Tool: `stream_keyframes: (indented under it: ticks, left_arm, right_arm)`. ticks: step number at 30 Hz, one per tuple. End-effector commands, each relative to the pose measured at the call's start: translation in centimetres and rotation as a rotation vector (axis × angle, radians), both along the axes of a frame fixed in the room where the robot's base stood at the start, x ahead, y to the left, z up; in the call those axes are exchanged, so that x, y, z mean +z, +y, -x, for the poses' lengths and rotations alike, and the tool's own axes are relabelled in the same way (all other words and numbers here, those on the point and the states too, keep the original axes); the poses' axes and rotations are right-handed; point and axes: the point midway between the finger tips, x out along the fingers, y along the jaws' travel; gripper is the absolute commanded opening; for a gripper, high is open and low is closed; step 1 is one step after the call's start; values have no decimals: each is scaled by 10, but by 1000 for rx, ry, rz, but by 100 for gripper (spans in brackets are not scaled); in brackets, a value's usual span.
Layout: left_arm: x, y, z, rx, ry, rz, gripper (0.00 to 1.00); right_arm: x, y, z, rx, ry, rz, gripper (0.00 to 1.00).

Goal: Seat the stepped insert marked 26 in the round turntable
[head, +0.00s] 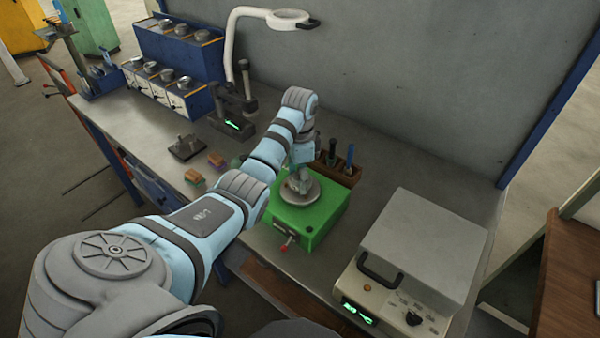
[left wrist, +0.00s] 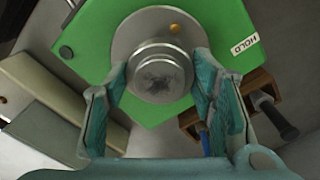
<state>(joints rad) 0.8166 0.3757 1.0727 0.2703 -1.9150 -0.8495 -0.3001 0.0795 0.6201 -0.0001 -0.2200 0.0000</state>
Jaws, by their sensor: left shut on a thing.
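A grey stepped round insert (left wrist: 158,76) sits between the fingers of my left gripper (left wrist: 160,68), which is shut on it. Its end face has a dark smudged patch, and I cannot read a number on it. In the head view my left gripper (head: 300,180) points down over the round grey turntable (head: 313,192) on a bright green base (head: 312,222). The turntable also shows behind the insert in the left wrist view (left wrist: 128,38). I cannot tell whether the insert is seated or just above the disc. My right gripper is not in view.
A wooden tool rack (head: 345,172) stands close behind the green base. A grey-lidded instrument (head: 425,245) stands to the right. A white lamp arm (head: 230,45) rises behind.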

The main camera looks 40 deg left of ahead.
Motion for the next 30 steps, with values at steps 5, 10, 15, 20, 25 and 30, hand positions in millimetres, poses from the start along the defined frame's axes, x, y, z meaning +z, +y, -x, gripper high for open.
stream_keyframes:
  ticks: [5,10,15,20,25,30]
  left_arm:
    - [-3,0,0,0,-2,-1,0]
    - [-6,0,0,0,-2,-1,0]
    - [-8,0,0,0,-1,0,55]
    - [-8,0,0,0,-1,0,59]
    - [-8,0,0,0,0,0,59]
    - [7,-2,-3,-5,-2,0,59]
  right_arm:
    - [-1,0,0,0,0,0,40]
    - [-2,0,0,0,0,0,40]
    - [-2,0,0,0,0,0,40]
    - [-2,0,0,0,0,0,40]
    - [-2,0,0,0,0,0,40]
    - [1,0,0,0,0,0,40]
